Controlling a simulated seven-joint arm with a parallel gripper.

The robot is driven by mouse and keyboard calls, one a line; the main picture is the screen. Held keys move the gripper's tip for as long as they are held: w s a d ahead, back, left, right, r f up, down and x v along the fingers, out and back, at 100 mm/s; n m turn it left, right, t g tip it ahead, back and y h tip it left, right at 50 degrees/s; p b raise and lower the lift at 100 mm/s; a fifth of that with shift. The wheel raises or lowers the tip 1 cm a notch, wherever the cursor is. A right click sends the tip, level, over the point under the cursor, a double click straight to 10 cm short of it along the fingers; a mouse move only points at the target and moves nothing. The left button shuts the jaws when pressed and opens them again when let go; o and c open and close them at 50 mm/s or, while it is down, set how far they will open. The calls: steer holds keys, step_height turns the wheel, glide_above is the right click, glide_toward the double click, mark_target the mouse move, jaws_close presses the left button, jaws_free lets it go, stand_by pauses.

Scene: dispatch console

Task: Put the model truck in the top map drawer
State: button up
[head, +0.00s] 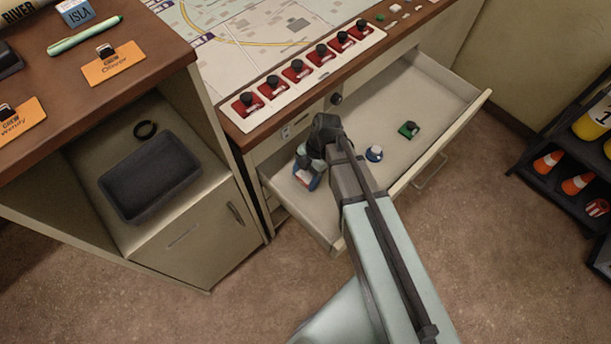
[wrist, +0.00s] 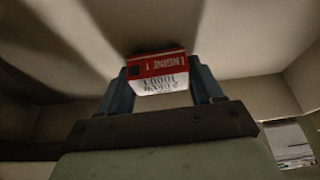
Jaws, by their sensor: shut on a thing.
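The map drawer (head: 440,100) is pulled open below the console top. My gripper (head: 306,180) points down into the left end of the drawer. It also shows in the wrist view (wrist: 160,88), shut on a small red and white block with printed lettering (wrist: 157,72).
A blue and white round piece (head: 374,153) and a green piece (head: 408,129) lie in the drawer, right of my gripper. Red switches (head: 297,69) line the console edge above. A dark tray (head: 150,178) sits in the left cubby. A rack (head: 570,155) stands at right.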

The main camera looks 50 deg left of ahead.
steer(key=shift+f, duration=0.35)
steer(key=o, duration=1.1)
steer(key=shift+f, duration=0.1)
steer(key=shift+c, duration=0.2)
steer(key=v, duration=1.2)
